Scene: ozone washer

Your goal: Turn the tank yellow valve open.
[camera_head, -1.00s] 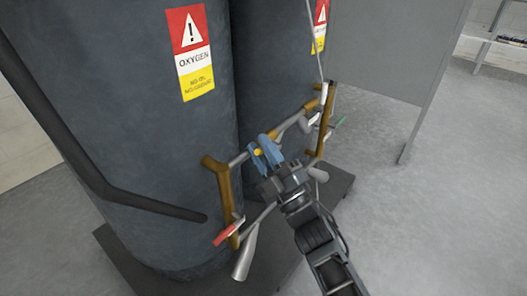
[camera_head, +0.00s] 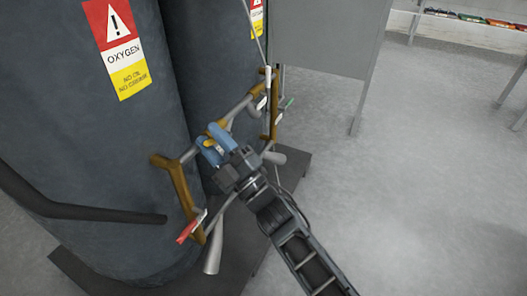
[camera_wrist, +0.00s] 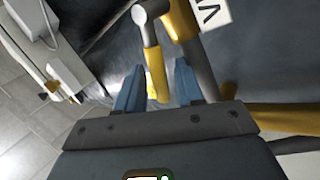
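The yellow valve handle (camera_wrist: 156,75) is a short lever on a grey stem in the wrist view. It lies between the two blue fingers of my gripper (camera_wrist: 159,66), with a small gap visible on its right. In the head view my gripper (camera_head: 216,143) is at the pipework in front of the tanks. A bit of the yellow handle (camera_head: 209,143) shows by the blue fingers there; the rest is hidden. The fingers are apart, and I see no clear grip. The near dark tank (camera_head: 120,150) carries an oxygen label.
A red-handled valve (camera_head: 189,229) sits lower left on the brown pipe (camera_head: 180,188), and a green handle (camera_head: 287,103) farther back. A dark bar (camera_head: 90,211) crosses the near tank. A grey panel (camera_head: 325,50) stands behind. The floor at right is clear.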

